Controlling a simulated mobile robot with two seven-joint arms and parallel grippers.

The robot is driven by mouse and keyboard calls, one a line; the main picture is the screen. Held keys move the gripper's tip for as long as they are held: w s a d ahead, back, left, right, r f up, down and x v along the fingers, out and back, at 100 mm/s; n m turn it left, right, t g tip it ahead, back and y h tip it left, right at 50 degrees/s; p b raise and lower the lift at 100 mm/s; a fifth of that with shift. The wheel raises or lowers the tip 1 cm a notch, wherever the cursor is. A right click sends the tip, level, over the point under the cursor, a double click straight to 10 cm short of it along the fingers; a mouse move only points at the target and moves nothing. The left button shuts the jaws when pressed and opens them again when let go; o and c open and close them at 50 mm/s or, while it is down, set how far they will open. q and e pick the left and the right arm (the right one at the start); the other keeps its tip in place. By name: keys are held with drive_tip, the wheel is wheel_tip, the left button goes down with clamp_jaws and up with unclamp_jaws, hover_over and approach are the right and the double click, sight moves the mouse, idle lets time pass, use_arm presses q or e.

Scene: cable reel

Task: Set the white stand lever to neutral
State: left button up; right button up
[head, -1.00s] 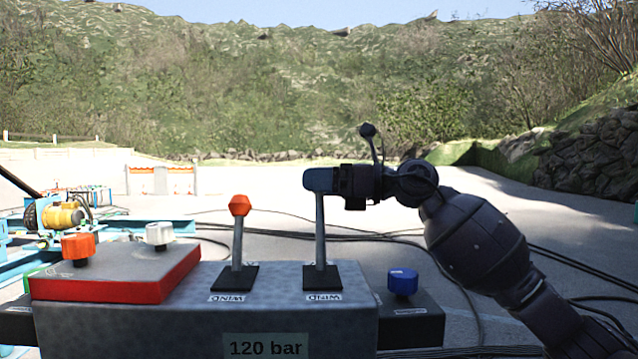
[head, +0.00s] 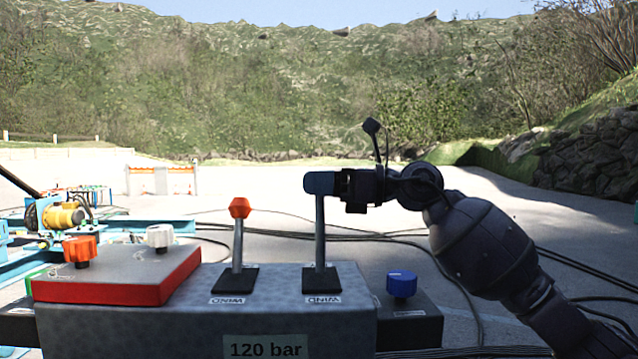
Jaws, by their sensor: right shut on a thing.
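Two levers rise from the grey control box (head: 205,318). The left lever has an orange-red knob (head: 239,208) and stands nearly upright. The right lever (head: 320,240) has a grey shaft, also nearly upright, and its knob is hidden by my gripper, so I cannot see its colour. My right gripper (head: 321,183) comes in from the right and is shut around the top of this right lever. My left gripper is out of view.
A red-edged panel (head: 150,290) on the left carries an orange knob (head: 80,250) and a white knob (head: 159,236). A blue knob (head: 402,283) sits on a dark side box at right. Black cables lie on the paved ground behind.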

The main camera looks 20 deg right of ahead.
drive_tip(key=s+n, duration=0.1)
drive_tip(key=s+a+n, duration=0.1)
drive_tip(key=s+n, duration=0.1)
drive_tip(key=shift+s+r+y, duration=0.2)
drive_tip(key=shift+s+y, duration=0.1)
drive_tip(key=o, duration=1.3)
drive_tip(key=v, duration=1.1)
drive_tip(key=shift+b, duration=0.4)
